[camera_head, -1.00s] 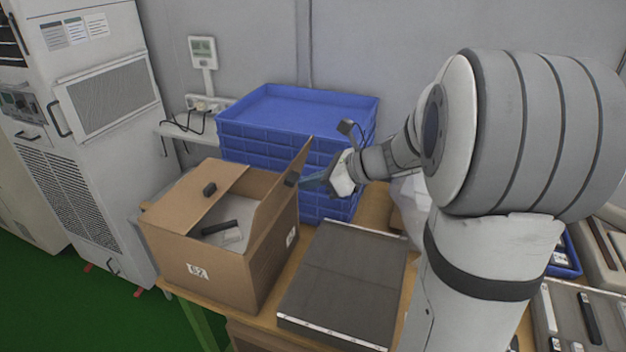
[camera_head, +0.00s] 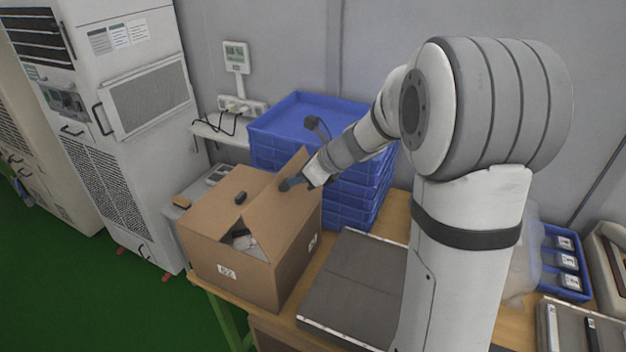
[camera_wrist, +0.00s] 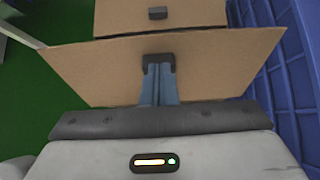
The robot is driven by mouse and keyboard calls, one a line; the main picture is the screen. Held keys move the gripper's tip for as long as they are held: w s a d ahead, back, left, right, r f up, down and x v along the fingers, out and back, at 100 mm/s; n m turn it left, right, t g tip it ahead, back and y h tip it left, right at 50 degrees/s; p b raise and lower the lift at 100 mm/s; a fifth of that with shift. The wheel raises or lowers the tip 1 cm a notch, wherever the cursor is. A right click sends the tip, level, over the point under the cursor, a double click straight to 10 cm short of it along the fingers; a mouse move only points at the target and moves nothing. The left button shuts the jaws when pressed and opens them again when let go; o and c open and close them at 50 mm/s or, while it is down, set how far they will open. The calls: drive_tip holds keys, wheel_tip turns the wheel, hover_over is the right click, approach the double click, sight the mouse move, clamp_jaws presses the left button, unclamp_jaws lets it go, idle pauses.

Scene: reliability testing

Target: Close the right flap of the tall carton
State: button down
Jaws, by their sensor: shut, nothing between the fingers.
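The tall carton (camera_head: 232,272) is a brown box labelled 02 on the table. Its left flap (camera_head: 214,203) lies folded inward over the opening, with a small black block (camera_head: 240,197) on it. Its right flap (camera_head: 278,209) slants up from the right edge and leans inward over the opening. My gripper (camera_head: 287,185) is shut and empty, at the outer side of the right flap. In the wrist view, the blue fingers with dark tips (camera_wrist: 158,62) lie against the flap's face (camera_wrist: 215,70). Items inside the carton show only through the remaining gap.
Stacked blue trays (camera_head: 300,120) stand behind the carton. A flat dark grey panel (camera_head: 352,285) lies on the table to its right. A grey-white cabinet (camera_head: 140,130) stands at the left, and blue bins (camera_head: 562,262) are at the far right.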

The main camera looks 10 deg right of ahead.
drive_tip(key=shift+w+a+f+g+h+p, duration=0.45)
drive_tip(key=shift+w+a+f+h+p, duration=0.3)
drive_tip(key=shift+w+a+f, duration=0.85)
drive_tip(key=shift+w+a+f+g+h+p, duration=0.45)
drive_tip(key=shift+w+a+f+p, duration=0.5)
drive_tip(key=shift+a+f, duration=0.8)
drive_tip(key=shift+w+a+f+g+h+p, duration=0.4)
drive_tip(key=shift+w+a+f+h+p, duration=0.35)
drive_tip(key=shift+w+a+f, duration=0.9)
drive_tip(key=shift+s+a+r, duration=0.35)
drive_tip(key=shift+a+r, duration=0.05)
drive_tip(key=shift+r, duration=0.05)
drive_tip(key=shift+r, duration=0.1)
